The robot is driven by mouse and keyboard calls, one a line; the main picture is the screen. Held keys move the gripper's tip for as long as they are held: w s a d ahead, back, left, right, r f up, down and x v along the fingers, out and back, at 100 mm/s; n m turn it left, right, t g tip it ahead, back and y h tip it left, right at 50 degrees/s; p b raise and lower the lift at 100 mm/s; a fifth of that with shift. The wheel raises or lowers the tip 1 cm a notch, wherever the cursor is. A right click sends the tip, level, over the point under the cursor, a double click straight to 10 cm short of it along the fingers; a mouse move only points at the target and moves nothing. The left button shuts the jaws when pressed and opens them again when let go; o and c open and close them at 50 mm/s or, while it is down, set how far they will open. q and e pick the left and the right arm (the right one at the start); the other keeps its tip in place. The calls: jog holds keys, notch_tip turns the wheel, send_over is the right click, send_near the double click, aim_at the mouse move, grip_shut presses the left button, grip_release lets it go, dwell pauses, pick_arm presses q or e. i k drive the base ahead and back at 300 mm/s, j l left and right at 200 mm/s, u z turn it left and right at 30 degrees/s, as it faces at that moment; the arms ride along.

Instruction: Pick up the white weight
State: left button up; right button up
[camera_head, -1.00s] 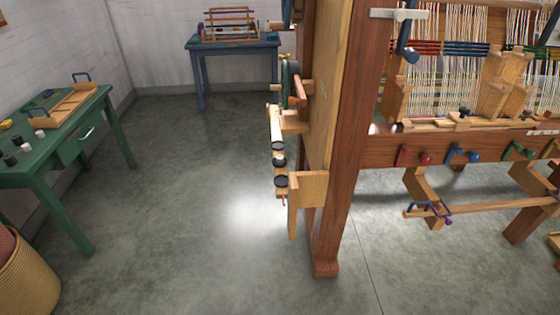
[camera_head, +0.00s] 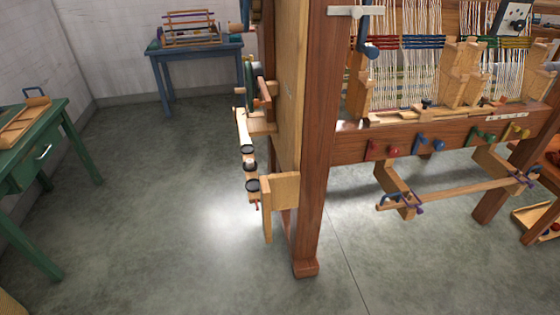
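I cannot clearly make out a white weight in the present view. On the side of the wooden loom (camera_head: 317,150) hangs a narrow wooden strip (camera_head: 243,128) with black rings (camera_head: 252,185) along it. A small pale patch shows at the middle ring, too small to identify. The green table (camera_head: 48,135) at the left is cut off by the picture edge, and its near left part is out of view. Neither of my grippers is in view.
A wooden tray (camera_head: 15,130) with a blue handle lies on the green table. A blue table (camera_head: 195,52) with a small wooden frame (camera_head: 190,27) stands at the back wall. The grey floor (camera_head: 140,190) between the green table and loom is clear.

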aim_at(250, 163)
jog(key=i+j+z, duration=0.4)
jog(key=j+z, duration=0.15)
jog(key=j, duration=0.2)
jog(key=i+j+z, duration=0.1)
jog(key=j, duration=0.3)
jog(key=i+j+z, duration=0.1)
jog(key=j, duration=0.35)
jog(key=i+j, duration=0.1)
jog(key=j, duration=0.3)
jog(key=i+j, duration=0.15)
jog(key=j, duration=0.25)
jog(key=i+j, duration=0.1)
jog(key=j, duration=0.3)
jog(key=i+j, duration=0.15)
jog(key=j, duration=0.25)
jog(key=i+j, duration=0.1)
jog(key=j, duration=0.25)
jog(key=z, duration=0.05)
